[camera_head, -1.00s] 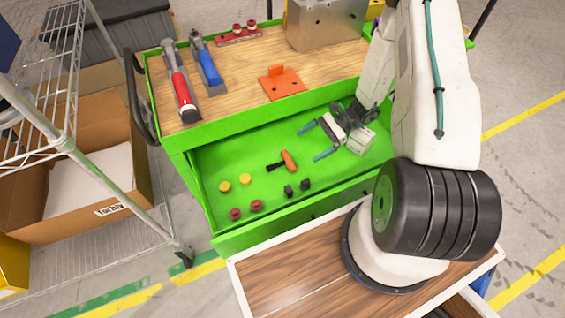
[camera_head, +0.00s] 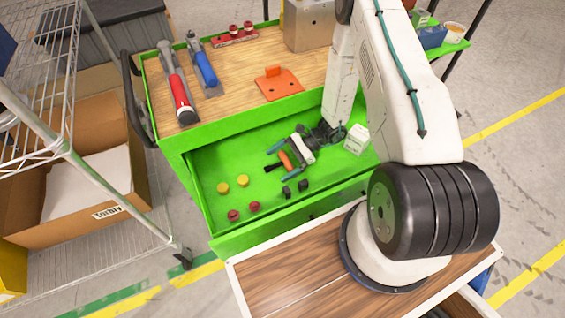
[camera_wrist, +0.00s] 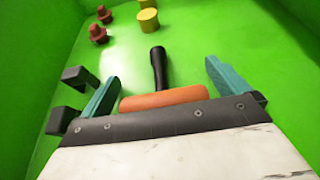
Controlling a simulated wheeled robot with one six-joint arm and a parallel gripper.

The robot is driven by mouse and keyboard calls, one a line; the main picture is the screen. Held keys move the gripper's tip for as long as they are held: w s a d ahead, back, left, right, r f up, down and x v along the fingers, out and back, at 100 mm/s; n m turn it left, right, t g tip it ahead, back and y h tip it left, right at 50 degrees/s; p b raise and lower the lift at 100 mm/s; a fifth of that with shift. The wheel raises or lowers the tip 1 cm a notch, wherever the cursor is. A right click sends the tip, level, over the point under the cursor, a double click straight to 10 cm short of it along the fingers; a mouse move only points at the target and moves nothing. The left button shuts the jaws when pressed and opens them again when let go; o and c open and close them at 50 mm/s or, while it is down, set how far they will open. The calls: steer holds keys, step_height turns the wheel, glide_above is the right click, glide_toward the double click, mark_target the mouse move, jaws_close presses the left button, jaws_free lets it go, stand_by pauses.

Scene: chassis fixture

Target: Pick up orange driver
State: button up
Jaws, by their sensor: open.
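The orange driver (camera_head: 286,161) lies in the open green drawer (camera_head: 232,165), its black shaft pointing left. In the wrist view the orange handle (camera_wrist: 163,98) lies crosswise close to the palm, with the black shaft pointing away. My gripper (camera_head: 277,166) is open, low in the drawer, with its two teal fingers on either side of the driver. In the wrist view my gripper's fingers (camera_wrist: 160,82) stand clear of the shaft, and gaps show on both sides. The lower edge of the handle is hidden by my gripper's dark front plate.
Black pieces (camera_head: 295,188) lie close beside one finger. Yellow pieces (camera_head: 233,184) and red pieces (camera_head: 244,211) lie farther left in the drawer. A white box (camera_head: 356,139) stands at the drawer's right. The workbench top (camera_head: 240,65) holds tools and an orange bracket (camera_head: 278,84).

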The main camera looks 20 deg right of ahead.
steer(key=c, duration=0.9)
steer(key=shift+r, duration=0.1)
